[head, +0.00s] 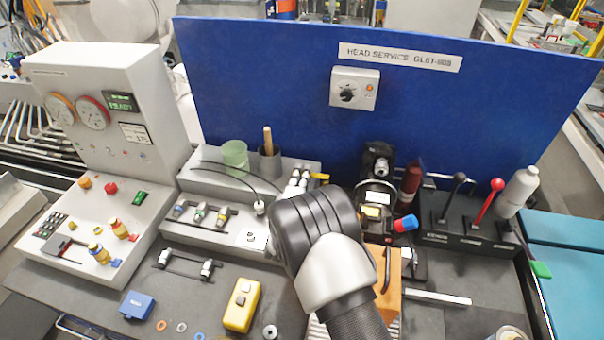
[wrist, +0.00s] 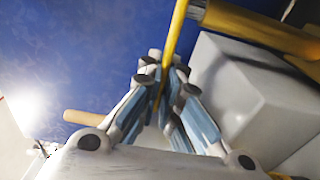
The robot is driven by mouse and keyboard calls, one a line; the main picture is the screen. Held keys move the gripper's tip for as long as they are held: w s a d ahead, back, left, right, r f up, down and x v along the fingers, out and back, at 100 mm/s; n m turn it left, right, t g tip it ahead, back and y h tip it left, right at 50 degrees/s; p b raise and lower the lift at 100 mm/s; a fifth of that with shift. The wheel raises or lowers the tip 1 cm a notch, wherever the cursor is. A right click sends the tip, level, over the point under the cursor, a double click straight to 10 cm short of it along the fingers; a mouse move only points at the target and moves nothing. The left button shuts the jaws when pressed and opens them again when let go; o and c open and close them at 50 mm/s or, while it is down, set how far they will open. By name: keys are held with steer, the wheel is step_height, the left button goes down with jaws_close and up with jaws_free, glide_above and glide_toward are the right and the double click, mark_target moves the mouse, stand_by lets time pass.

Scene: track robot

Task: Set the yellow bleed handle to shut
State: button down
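The yellow bleed handle (wrist: 175,38) is a thin yellow bar in the wrist view. It runs down from the top, beside a brass-coloured cylinder (wrist: 250,28), to between my fingertips. My gripper (wrist: 164,72) has its two fingers drawn close together with the bar between them, and they appear to touch it on both sides. In the head view, a small yellow piece (head: 320,177) shows beside white fittings (head: 298,180), just above my dark wrist. My wrist hides my fingers and most of that spot there. The handle's shut mark cannot be seen.
A green cup (head: 235,154) and a dark cup (head: 269,165) with a wooden handle stand behind on the grey block. A black valve assembly (head: 378,165) and red-knobbed lever (head: 490,200) are to the right. A blue panel (head: 270,80) closes the back.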

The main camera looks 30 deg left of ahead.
steer(key=n+g+y, duration=0.1)
steer(key=s+d+n+g+y, duration=0.1)
steer(key=y, duration=0.1)
steer(key=shift+s+n+y+b, duration=0.1)
steer(key=shift+n+y+b, duration=0.2)
steer(key=shift+b, duration=0.1)
steer(key=shift+s+d+n+g+y+b, duration=0.2)
steer(key=shift+s+n+g+y+b, duration=0.35)
steer(key=shift+n+g+y, duration=0.45)
steer(key=shift+r, duration=0.1)
steer(key=c, duration=1.8)
jaws_free()
steer(key=shift+a+t, duration=0.1)
steer(key=shift+t, duration=0.2)
